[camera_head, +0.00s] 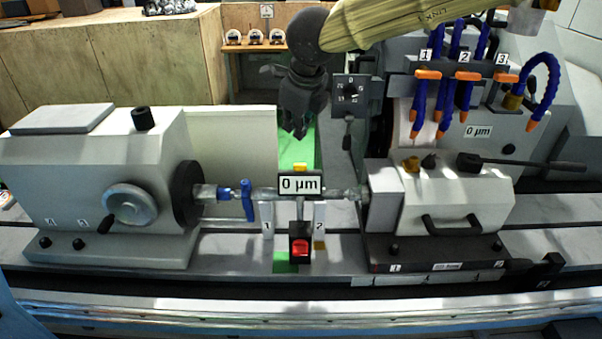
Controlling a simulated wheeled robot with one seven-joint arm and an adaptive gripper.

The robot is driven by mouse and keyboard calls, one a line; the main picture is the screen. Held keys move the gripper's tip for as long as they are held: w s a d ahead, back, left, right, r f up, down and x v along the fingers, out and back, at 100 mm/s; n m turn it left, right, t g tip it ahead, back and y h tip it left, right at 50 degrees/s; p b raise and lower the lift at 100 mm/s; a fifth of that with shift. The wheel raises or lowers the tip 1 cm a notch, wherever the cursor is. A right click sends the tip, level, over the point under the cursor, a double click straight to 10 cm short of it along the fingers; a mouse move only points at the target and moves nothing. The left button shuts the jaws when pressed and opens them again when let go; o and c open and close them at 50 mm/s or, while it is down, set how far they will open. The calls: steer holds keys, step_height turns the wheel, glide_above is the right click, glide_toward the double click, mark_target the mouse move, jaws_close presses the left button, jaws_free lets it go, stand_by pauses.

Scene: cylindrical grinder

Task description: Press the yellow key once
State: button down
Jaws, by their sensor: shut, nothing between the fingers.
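A small yellow key (300,168) sits on top of the display (299,184) that reads "0 µm", in the middle of the head view. My gripper (298,132) hangs from the dark wrist with its fingers pointing down. It is shut and empty. In the picture its tips are just above the yellow key, with a visible gap; the depth between them is hard to judge. A red button (300,248) in a black housing is below the display.
Blue hoses with orange nozzles (467,76) hang at upper right. A dial box (351,89) stands right of my gripper.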

steer(key=f+b, duration=0.1)
steer(key=f, duration=0.1)
steer(key=s+f+b, duration=0.1)
steer(key=shift+s+f, duration=0.2)
steer(key=shift+f, duration=0.15)
steer(key=shift+s+f, duration=0.35)
steer(key=shift+f, duration=0.45)
stand_by(2.1)
steer(key=shift+r, duration=0.15)
stand_by(0.3)
steer(key=shift+w+r+p, duration=0.35)
steer(key=shift+r+p, duration=0.35)
steer(key=shift+p, duration=0.4)
steer(key=r+p, duration=0.1)
steer(key=w+r+p, duration=0.1)
steer(key=r+p, duration=0.1)
steer(key=w+r+p, duration=0.1)
steer(key=p, duration=0.1)
steer(key=shift+r, duration=0.3)
steer(key=shift+d, duration=0.1)
stand_by(0.4)
